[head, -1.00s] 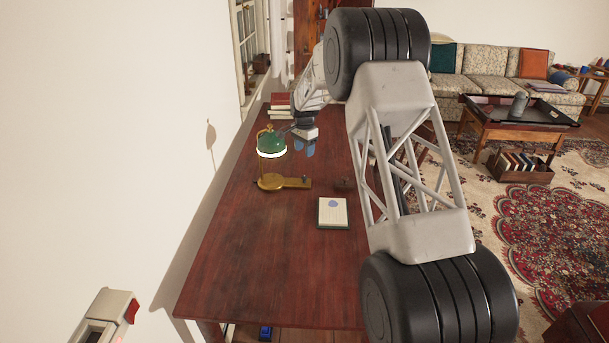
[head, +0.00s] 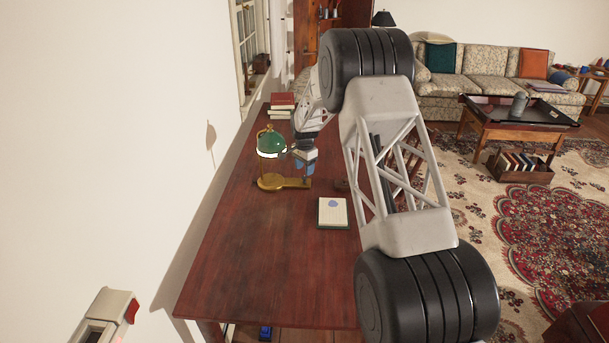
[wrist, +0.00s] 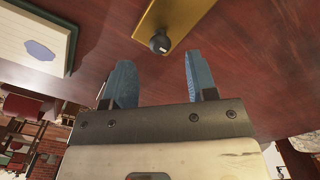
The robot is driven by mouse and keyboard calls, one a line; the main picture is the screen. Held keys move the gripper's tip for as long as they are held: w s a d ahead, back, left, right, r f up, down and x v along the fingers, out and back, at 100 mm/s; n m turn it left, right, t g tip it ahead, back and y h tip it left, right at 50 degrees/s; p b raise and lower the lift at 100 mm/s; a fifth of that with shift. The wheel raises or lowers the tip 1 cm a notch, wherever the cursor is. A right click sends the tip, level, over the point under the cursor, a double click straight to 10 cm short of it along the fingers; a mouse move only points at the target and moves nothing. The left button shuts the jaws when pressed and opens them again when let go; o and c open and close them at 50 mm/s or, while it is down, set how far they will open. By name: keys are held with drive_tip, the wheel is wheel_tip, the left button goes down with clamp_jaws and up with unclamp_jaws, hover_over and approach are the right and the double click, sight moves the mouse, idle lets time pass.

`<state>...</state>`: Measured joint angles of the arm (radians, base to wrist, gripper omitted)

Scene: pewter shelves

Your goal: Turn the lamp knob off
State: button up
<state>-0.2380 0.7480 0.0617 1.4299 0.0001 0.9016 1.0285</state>
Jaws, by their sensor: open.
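A brass desk lamp with a green shade (head: 271,142) stands on the dark red wooden desk (head: 255,258). Its shade has a bright white lower rim in the head view. Its brass base (head: 272,182) extends to the right along the desk. In the wrist view the end of the brass base (wrist: 172,18) carries a small dark round knob (wrist: 160,43). My gripper (wrist: 157,75) is open, its two blue fingers apart and empty. The knob is just beyond the fingertips, in line with the gap between them. In the head view the gripper (head: 307,170) is above the right end of the base.
A notepad with a bluish mark (head: 332,212) lies on the desk near its right edge, and it also shows in the wrist view (wrist: 38,35). A wall runs along the left. The near part of the desk is clear.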

sight(304, 176)
drive_tip(key=shift+f, duration=1.7)
drive_tip(key=c, duration=0.9)
